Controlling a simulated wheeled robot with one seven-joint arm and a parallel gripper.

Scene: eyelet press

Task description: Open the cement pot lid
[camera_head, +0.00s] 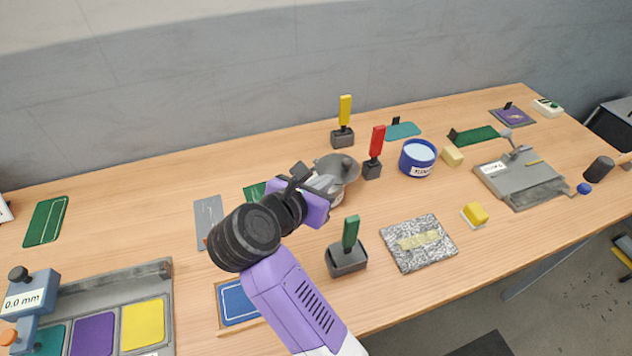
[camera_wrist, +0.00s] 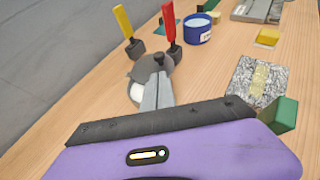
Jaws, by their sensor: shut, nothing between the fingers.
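The cement pot (camera_head: 338,197) stands mid-table, partly hidden behind my gripper. Its grey round lid (camera_head: 328,162) with a dark knob (camera_head: 347,164) is on top; I cannot tell how fully it is seated. In the wrist view the lid (camera_wrist: 172,75) and knob (camera_wrist: 159,59) lie just beyond my fingertips, and a white patch of the pot (camera_wrist: 136,92) shows to their left. My gripper (camera_head: 326,183) is shut and empty, at the near left side of the pot. In the wrist view the closed fingers (camera_wrist: 158,82) point at the knob; contact cannot be told.
Yellow-handled (camera_head: 345,112) and red-handled (camera_head: 376,142) tools stand behind and right of the pot. A green-handled tool (camera_head: 350,234) stands in front. A blue tub (camera_head: 404,164) and a speckled slab (camera_head: 408,257) are to the right.

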